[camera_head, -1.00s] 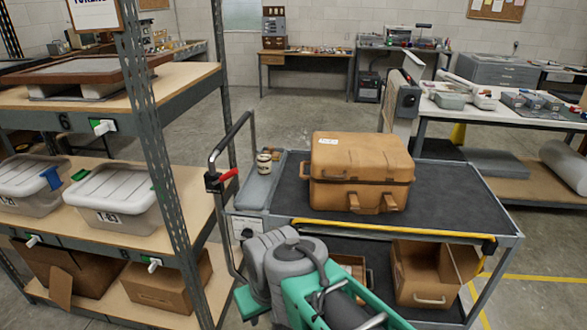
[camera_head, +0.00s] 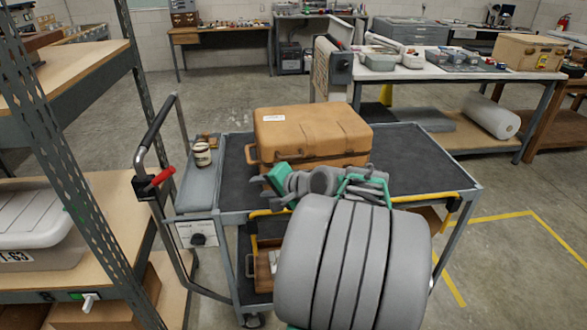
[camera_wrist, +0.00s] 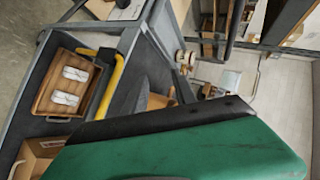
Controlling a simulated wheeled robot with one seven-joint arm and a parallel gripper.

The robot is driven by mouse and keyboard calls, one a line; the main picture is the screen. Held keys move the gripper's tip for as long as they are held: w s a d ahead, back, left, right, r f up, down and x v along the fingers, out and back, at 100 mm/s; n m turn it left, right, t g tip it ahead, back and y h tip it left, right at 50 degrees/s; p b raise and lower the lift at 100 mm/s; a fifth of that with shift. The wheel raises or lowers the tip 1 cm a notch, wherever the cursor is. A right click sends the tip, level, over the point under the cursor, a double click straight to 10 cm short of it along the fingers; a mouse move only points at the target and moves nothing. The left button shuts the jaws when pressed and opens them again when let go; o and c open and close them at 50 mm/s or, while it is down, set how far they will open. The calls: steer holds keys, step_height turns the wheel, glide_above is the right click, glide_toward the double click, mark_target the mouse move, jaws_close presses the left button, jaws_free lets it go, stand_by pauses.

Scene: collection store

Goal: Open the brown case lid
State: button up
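The brown case (camera_head: 312,130) lies on the dark top deck of the cart in the head view. Its lid is down, with a white label near the back left corner. Its front is partly hidden behind my arm. My gripper (camera_head: 278,182) is at the case's front left in the head view, mostly hidden by my own wrist; I cannot tell whether it touches the case. In the wrist view a large green part of my gripper fills the lower middle, and its opening is not clear.
The cart (camera_head: 420,150) has a yellow front rail (camera_wrist: 112,82) and an upright handle at left. A jar (camera_head: 201,154) stands on its side ledge. A shelving rack (camera_head: 60,130) is close on the left. A worktable (camera_head: 480,72) stands behind. A wooden tray (camera_wrist: 68,85) is on the lower shelf.

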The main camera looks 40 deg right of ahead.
mark_target(292, 158)
steer(key=s+d+r+m+t+h, duration=0.1)
steer(key=s+d+r+m+t, duration=0.15)
steer(key=d, duration=0.35)
steer(key=s+d+r+m+t+h, duration=0.1)
steer(key=s+d+m+h, duration=0.15)
steer(key=d, duration=0.35)
steer(key=shift+m+y, duration=0.45)
steer(key=shift+m, duration=0.05)
steer(key=x, duration=0.7)
steer(key=shift+w, duration=0.25)
steer(key=shift+c, duration=0.4)
jaws_close()
